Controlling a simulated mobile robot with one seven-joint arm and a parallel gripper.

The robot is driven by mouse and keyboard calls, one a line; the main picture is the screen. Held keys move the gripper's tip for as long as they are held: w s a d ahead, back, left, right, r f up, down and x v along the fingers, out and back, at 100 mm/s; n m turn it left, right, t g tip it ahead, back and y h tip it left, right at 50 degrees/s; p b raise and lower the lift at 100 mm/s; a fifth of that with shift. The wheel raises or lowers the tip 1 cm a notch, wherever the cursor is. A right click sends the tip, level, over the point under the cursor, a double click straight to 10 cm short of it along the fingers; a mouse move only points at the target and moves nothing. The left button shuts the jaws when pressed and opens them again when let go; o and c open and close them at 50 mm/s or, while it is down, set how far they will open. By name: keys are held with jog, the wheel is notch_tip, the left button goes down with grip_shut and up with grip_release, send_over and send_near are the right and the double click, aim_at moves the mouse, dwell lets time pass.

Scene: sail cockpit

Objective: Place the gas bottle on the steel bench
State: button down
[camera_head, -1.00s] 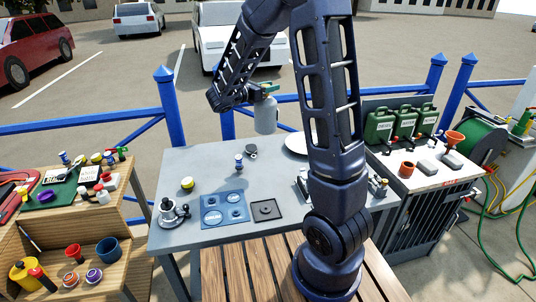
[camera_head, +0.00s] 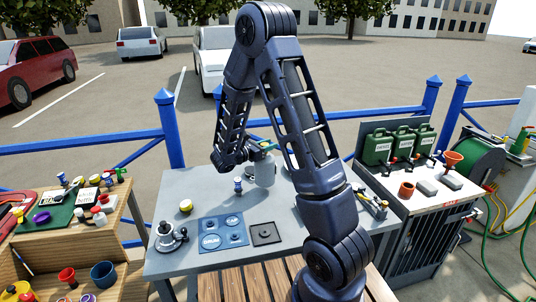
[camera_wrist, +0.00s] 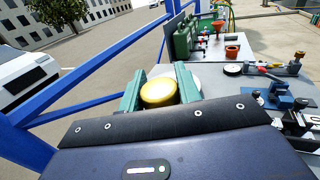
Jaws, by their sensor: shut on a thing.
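The gas bottle (camera_head: 265,174) is a pale grey cylinder, upright over the back middle of the grey steel bench (camera_head: 190,262). My gripper (camera_head: 262,148) is shut on its top from above. In the wrist view, the green fingers of my gripper (camera_wrist: 160,88) sit on either side of the bottle's round golden top (camera_wrist: 160,92). The base of the bottle is at or just above the bench top; I cannot tell whether it touches. My arm hides part of the bench to the right of the bottle.
A small blue-and-white item (camera_head: 238,186), a yellow ball-like item (camera_head: 186,206), a blue mat (camera_head: 222,232), a dark square plate (camera_head: 265,234) and a metal stove-like fitting (camera_head: 166,238) lie on the bench. Green canisters (camera_head: 378,147) stand at the right. A blue railing (camera_head: 80,147) runs behind.

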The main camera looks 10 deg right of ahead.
aim_at(268, 153)
jog(key=shift+f, duration=2)
jog(key=c, duration=1)
grip_release()
